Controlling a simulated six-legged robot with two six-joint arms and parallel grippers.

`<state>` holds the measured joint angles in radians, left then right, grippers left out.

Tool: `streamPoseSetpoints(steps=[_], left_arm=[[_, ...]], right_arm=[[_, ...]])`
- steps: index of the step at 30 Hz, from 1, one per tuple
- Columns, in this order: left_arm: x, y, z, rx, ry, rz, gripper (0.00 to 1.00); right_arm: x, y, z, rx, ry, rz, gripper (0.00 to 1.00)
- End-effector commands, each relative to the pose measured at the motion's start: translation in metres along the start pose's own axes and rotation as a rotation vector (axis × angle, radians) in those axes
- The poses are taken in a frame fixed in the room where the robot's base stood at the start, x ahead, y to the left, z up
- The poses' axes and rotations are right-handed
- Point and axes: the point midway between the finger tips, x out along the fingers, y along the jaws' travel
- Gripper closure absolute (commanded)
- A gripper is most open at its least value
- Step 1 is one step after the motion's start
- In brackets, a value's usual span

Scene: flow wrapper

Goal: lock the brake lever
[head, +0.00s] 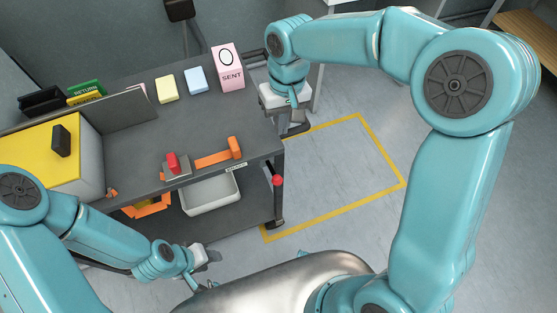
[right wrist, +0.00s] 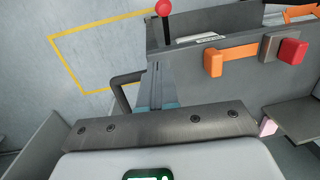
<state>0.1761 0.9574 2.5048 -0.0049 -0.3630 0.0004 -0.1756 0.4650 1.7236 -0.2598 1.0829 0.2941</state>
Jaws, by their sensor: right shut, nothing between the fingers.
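What looks like the brake lever is a thin stem with a red ball knob (head: 277,181) at the cart's near right corner. The knob also shows at the top of the right wrist view (right wrist: 164,7). Whether it is locked I cannot tell. My right gripper (head: 294,128) is shut and empty at the cart's right end, beside the dark push handle (right wrist: 118,88), apart from the knob. Whether it touches the handle is unclear. My left gripper (head: 208,257) hangs low in front of the cart, apart from it; its finger opening is too small to judge.
The grey cart (head: 215,135) carries a pink SENT box (head: 229,68), yellow and blue cards, and a yellow-topped box (head: 50,155). An orange bar (head: 212,159) and red block (head: 172,163) are on its front edge. A grey bin (head: 210,195) sits below. Yellow-outlined floor (head: 340,170) is clear.

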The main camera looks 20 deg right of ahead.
Motion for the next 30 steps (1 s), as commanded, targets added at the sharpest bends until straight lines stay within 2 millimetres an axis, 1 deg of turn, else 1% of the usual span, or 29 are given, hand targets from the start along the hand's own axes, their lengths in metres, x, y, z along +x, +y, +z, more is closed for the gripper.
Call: streamPoseSetpoints(steps=[13,18,21,30], left_arm=[[0.004,-0.001,0.0,0.0,0.0,0.0,0.57],[0.002,-0.001,0.0,0.0,0.0,0.0,0.57],[0.002,-0.001,0.0,0.0,0.0,0.0,0.57],[0.002,-0.001,0.0,0.0,0.0,0.0,0.57]], right_arm=[[0.092,0.003,-0.002,0.0,-0.006,0.001,1.0],[0.109,-0.004,0.015,-0.001,-0.003,0.001,1.0],[0.115,-0.006,0.02,0.0,-0.001,0.0,1.0],[0.119,-0.007,0.024,0.001,0.0,0.0,1.0]])
